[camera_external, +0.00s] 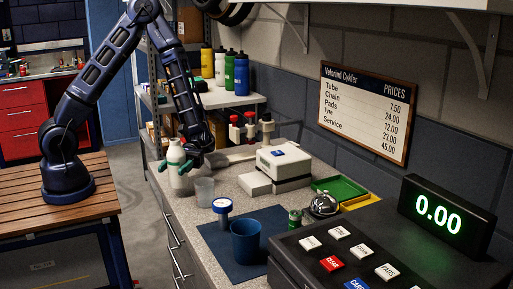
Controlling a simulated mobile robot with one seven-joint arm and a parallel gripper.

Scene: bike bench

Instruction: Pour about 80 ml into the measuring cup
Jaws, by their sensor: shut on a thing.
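The bottle looks upright, at the left edge of the grey counter. I cannot tell whether its base touches the counter. The level inside the cup is too small to read.
A white machine (284,163) stands behind. A silver bell (323,204), green tray (340,188) and cash register (309,262) are to the right.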

